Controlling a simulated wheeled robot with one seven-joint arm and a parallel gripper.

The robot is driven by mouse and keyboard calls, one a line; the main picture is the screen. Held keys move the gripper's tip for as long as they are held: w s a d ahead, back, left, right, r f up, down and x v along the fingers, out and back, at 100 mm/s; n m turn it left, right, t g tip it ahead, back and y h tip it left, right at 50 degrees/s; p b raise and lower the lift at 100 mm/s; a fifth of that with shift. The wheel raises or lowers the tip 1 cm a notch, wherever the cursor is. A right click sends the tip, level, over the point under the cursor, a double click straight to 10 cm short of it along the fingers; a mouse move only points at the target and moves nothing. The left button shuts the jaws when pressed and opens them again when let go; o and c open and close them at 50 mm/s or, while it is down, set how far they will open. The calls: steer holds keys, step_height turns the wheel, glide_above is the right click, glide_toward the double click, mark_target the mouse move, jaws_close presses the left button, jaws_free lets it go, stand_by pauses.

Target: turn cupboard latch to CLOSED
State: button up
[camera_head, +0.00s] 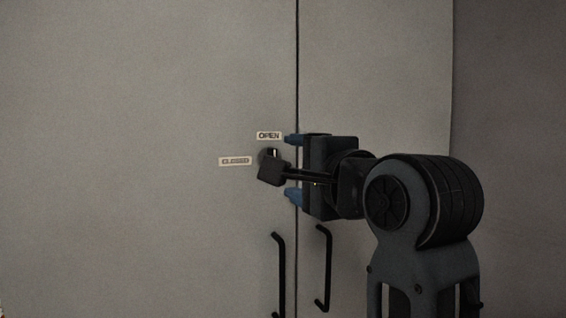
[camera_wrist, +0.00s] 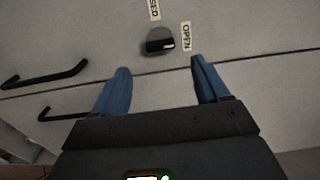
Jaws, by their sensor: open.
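The latch (camera_wrist: 160,42) is a round dark knob with a black bar across it and a white mark at one end. The white mark faces the OPEN label (camera_wrist: 186,37). The CLOSED label (camera_wrist: 154,9) is above the knob in the wrist view. In the head view the latch (camera_head: 273,153) is partly hidden behind a dark block, with the OPEN label (camera_head: 269,136) above and the CLOSED label (camera_head: 235,161) to its left. My gripper (camera_wrist: 160,64) is open and empty, its blue fingers apart. The knob lies beyond the gap between the fingertips and is not gripped.
The latch is on the left cupboard door (camera_head: 130,130), close to the seam with the right door (camera_head: 375,70). Two black bar handles, left (camera_head: 281,275) and right (camera_head: 325,268), stand out below the latch. The door around the labels is otherwise bare.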

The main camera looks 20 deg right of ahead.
steer(key=w, duration=0.7)
steer(key=shift+w+p, duration=0.3)
steer(key=c, duration=1.1)
